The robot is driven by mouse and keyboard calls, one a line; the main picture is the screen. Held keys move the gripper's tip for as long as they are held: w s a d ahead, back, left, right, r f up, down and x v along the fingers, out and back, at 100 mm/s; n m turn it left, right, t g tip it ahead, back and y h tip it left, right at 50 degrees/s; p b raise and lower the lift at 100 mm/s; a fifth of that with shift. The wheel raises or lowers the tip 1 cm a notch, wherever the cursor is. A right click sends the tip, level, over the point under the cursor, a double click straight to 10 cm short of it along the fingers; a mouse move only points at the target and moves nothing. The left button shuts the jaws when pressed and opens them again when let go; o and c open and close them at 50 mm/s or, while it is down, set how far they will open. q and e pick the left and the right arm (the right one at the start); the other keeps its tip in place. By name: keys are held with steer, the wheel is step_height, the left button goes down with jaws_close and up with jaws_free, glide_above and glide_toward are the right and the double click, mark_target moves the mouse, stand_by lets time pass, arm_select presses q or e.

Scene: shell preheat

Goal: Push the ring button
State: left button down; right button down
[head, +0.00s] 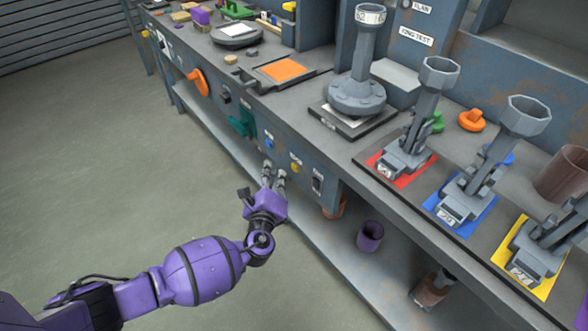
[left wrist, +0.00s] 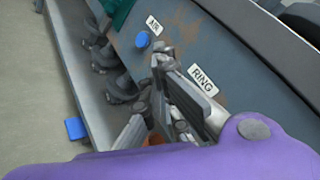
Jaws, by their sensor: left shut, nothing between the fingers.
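The bench front panel holds a yellow button (head: 294,168), just right of my left gripper in the head view. A blue button (head: 268,144) sits to its left. In the left wrist view the blue button (left wrist: 142,39) is below an AIR label, and a RING label (left wrist: 203,80) lies beside my fingers; the button under that label is hidden behind them. My left gripper (head: 274,171) is shut and empty, its fingers close to the panel. I cannot tell whether they touch it. My right gripper is not in view.
A dark switch (head: 317,185) is right of the yellow button. A green handle (head: 242,123) juts out on the left, with an orange handle (head: 199,82) farther along. A purple cup (head: 370,236) stands on the lower shelf (head: 330,272). The floor left is clear.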

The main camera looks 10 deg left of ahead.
mark_target(295, 167)
arm_select(q)
steer(key=shift+w+d, duration=0.5)
steer(key=shift+w, duration=0.15)
stand_by(0.4)
stand_by(0.6)
steer(key=shift+w+d, duration=0.1)
steer(key=shift+w+d+b, duration=0.2)
steer(key=shift+w+b, duration=0.05)
steer(key=shift+b, duration=0.1)
stand_by(0.3)
